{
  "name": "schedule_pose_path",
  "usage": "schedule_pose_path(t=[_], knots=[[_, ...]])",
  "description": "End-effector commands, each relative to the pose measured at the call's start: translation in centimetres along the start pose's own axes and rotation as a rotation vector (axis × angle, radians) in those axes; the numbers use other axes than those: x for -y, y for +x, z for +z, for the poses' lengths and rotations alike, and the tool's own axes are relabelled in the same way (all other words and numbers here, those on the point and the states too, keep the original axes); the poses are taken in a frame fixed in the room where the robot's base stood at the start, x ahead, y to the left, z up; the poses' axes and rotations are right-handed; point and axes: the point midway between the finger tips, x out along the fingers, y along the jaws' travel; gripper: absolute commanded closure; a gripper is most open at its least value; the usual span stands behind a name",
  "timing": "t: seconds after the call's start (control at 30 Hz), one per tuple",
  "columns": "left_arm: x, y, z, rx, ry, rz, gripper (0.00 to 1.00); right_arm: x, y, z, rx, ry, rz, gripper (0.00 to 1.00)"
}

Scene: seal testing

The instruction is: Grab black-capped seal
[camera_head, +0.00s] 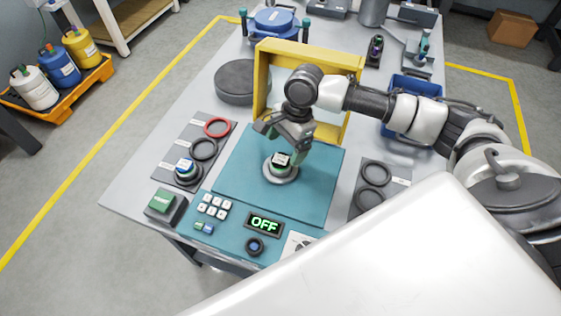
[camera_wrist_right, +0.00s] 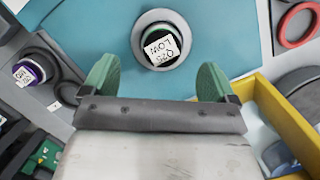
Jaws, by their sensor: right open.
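The black-capped seal (camera_head: 281,160) has a white label on top and stands upright in a grey round seat (camera_head: 281,176) on the teal mat. My right gripper (camera_head: 283,142) hangs over the mat just behind the seal. In the right wrist view its two green fingers (camera_wrist_right: 155,82) are wide apart with nothing between them. My left gripper is not in view.
A yellow frame (camera_head: 261,85) stands close behind my right gripper. A blue-and-white-topped seal (camera_head: 186,168) and rings, one red (camera_head: 217,127), lie on the left panel. A purple-topped seal (camera_wrist_right: 28,73) shows in the right wrist view. A display (camera_head: 264,223) reads "OFF".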

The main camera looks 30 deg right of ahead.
Motion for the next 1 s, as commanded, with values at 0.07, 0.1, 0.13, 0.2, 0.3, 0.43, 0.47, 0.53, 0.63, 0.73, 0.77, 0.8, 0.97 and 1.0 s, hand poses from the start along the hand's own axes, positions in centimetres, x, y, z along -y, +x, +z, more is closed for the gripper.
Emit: schedule_pose_path(t=[0.07, 0.1, 0.13, 0.2, 0.3, 0.43, 0.47, 0.53, 0.63, 0.73, 0.77, 0.8, 0.97, 1.0], knots=[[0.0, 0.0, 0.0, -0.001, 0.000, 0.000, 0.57, 0.0, 0.6, 0.0, 0.000, 0.000, 0.000, 0.12], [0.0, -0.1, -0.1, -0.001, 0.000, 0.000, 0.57, 0.0, 0.8, 0.0, 0.000, 0.000, 0.000, 0.12], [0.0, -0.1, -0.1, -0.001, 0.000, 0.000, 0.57, 0.0, 1.0, 0.0, 0.000, 0.000, 0.000, 0.12], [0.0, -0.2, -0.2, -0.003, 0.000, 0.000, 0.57, 0.0, 1.7, 0.0, 0.000, 0.000, 0.002, 0.12], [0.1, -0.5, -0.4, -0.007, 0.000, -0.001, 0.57, 0.1, 3.2, -0.1, 0.000, -0.001, 0.003, 0.12], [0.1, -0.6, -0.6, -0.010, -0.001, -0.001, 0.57, 0.2, 5.1, -0.1, 0.000, 0.000, 0.001, 0.12], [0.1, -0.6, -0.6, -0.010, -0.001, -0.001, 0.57, 0.2, 5.4, -0.1, 0.000, -0.001, 0.001, 0.12], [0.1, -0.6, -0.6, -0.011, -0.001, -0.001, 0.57, 0.2, 5.9, -0.1, 0.000, -0.001, 0.000, 0.12], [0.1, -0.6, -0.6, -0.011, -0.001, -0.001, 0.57, 0.2, 6.1, -0.1, 0.000, -0.001, -0.001, 0.12], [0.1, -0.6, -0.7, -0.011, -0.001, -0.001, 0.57, 0.2, 6.1, -0.1, 0.000, -0.001, -0.001, 0.12], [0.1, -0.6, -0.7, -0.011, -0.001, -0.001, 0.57, 0.2, 6.1, -0.1, 0.000, -0.001, -0.001, 0.12], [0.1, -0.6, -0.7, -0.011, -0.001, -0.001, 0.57, 0.2, 6.1, -0.1, 0.000, -0.001, -0.001, 0.16], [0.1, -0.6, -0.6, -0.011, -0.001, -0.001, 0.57, 0.2, 6.0, -0.1, 0.000, -0.001, -0.001, 0.41], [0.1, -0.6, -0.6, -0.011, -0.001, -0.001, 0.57, 0.2, 6.0, -0.1, 0.000, -0.001, -0.001, 0.47]])
